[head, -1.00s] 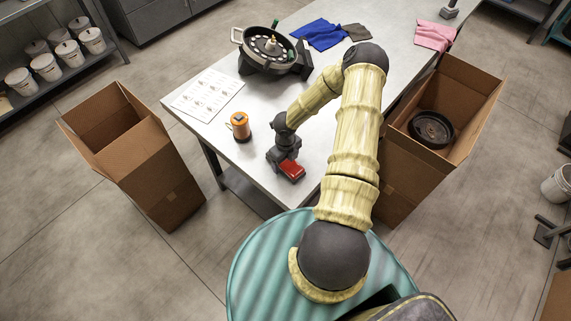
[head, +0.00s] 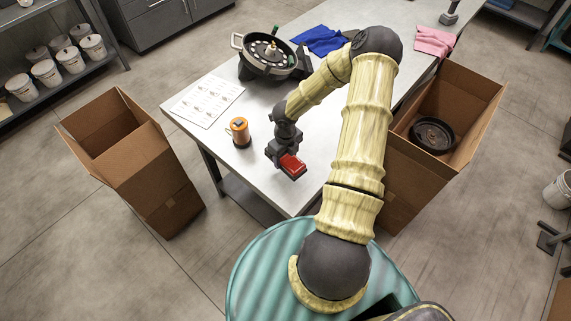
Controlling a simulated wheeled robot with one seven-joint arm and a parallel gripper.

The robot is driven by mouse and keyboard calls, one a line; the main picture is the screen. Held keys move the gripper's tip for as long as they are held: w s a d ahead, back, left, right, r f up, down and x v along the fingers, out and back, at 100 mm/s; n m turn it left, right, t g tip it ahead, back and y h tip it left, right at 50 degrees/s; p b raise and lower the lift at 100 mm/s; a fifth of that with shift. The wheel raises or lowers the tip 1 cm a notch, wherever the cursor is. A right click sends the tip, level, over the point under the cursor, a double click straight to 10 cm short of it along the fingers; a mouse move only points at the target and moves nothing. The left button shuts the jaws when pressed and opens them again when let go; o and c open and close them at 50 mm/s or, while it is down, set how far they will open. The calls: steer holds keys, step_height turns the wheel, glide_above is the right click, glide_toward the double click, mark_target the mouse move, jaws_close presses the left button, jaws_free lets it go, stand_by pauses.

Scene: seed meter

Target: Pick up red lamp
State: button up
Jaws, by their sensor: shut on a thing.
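The red lamp (head: 293,166) is a small red block-like thing near the front edge of the table. My gripper (head: 288,163) is shut on it and covers part of it from the upper left. The lamp appears raised a little above the tabletop, though the exact height is hard to tell from this view.
A blue cloth (head: 320,41) and a pink cloth (head: 434,42) lie farther back. Open cardboard boxes stand left (head: 165,190) and right (head: 465,100) of the table.

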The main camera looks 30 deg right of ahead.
mark_target(286, 156)
steer(key=shift+r, duration=1.9)
steer(key=shift+a, duration=0.1)
